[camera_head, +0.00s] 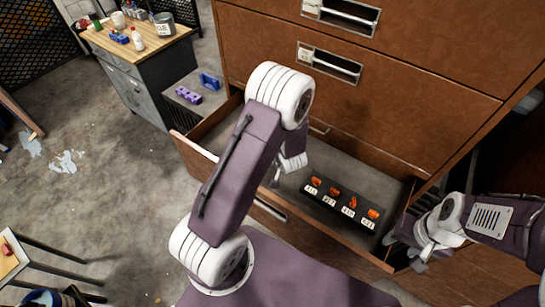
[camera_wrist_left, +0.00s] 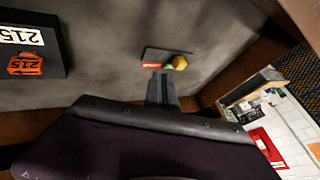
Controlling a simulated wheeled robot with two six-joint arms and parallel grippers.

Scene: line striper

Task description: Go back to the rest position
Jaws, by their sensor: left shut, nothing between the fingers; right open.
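My left arm rises in front of the open drawer (camera_head: 345,165) in the head view and bends down into it. The left gripper (camera_head: 276,180) shows small there, partly hidden by the arm. In the left wrist view its fingers (camera_wrist_left: 162,88) are shut and empty above the grey drawer floor. My right gripper (camera_head: 412,262) is open and empty by the drawer's right front corner. A black strip (camera_head: 335,207) in the drawer holds several orange pieces with white number labels.
A small red and yellow item (camera_wrist_left: 168,62) lies just beyond the left fingertips. The brown cabinet (camera_head: 400,90) rises behind the drawer. A workbench (camera_head: 135,60) with bottles and a can stands at the upper left. The floor at left is largely clear.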

